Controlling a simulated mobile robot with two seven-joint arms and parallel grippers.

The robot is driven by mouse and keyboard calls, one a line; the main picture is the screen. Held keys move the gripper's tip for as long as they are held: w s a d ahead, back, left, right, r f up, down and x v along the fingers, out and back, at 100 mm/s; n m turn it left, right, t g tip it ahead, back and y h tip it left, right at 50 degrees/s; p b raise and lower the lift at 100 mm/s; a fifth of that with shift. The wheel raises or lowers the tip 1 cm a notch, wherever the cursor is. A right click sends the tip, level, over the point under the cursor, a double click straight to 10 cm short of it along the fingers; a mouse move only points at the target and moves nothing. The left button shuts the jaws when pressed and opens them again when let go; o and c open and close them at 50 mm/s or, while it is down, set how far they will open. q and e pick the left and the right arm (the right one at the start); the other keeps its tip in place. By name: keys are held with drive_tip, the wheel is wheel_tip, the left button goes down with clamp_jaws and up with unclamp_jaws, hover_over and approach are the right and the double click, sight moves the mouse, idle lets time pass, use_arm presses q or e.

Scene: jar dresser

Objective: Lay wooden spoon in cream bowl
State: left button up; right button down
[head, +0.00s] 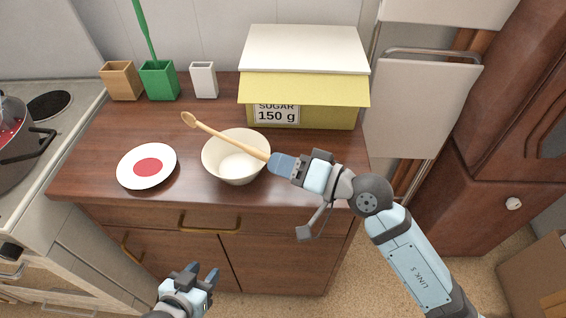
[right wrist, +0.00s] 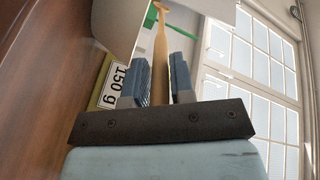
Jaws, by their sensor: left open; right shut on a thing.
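The wooden spoon (head: 225,136) is held by the handle end in my right gripper (head: 275,162), which is shut on it. In the head view the spoon crosses over the cream bowl (head: 237,177), its head past the bowl's far left rim. I cannot tell whether the spoon touches the rim. In the right wrist view the spoon (right wrist: 160,60) runs straight out between the two fingers (right wrist: 155,88). The bowl stands upright on the wooden dresser top. My left gripper (head: 203,275) is open and empty, low in front of the dresser.
A white plate (head: 128,168) with a red centre lies left of the bowl. Behind stand a brown cup (head: 121,82), a green holder (head: 159,82) with a green utensil, a white cup (head: 204,80) and a sugar box (head: 305,90). A stove with a pot (head: 18,150) adjoins at left.

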use_arm(q)
drive_tip(key=shift+f+b, duration=0.95)
drive_tip(key=shift+f, duration=0.15)
use_arm(e)
drive_tip(key=shift+f, duration=0.9)
drive_tip(key=c, duration=0.9)
unclamp_jaws()
use_arm(q)
drive_tip(key=shift+r, duration=0.2)
use_arm(e)
drive_tip(key=v, duration=0.2)
drive_tip(key=shift+s+d, duration=0.15)
drive_tip(key=shift+d, duration=0.2)
use_arm(q)
drive_tip(key=shift+w+d+r+t+b, duration=0.1)
drive_tip(key=shift+d+r+t+b, duration=0.05)
drive_tip(key=shift+r+b, duration=0.25)
drive_tip(key=shift+d+r+t+b, duration=0.1)
drive_tip(key=shift+r+t+b, duration=0.05)
drive_tip(key=shift+r+b, duration=0.25)
use_arm(e)
drive_tip(key=v, duration=1.1)
use_arm(q)
drive_tip(key=shift+f, duration=0.3)
use_arm(e)
drive_tip(key=shift+r, duration=0.1)
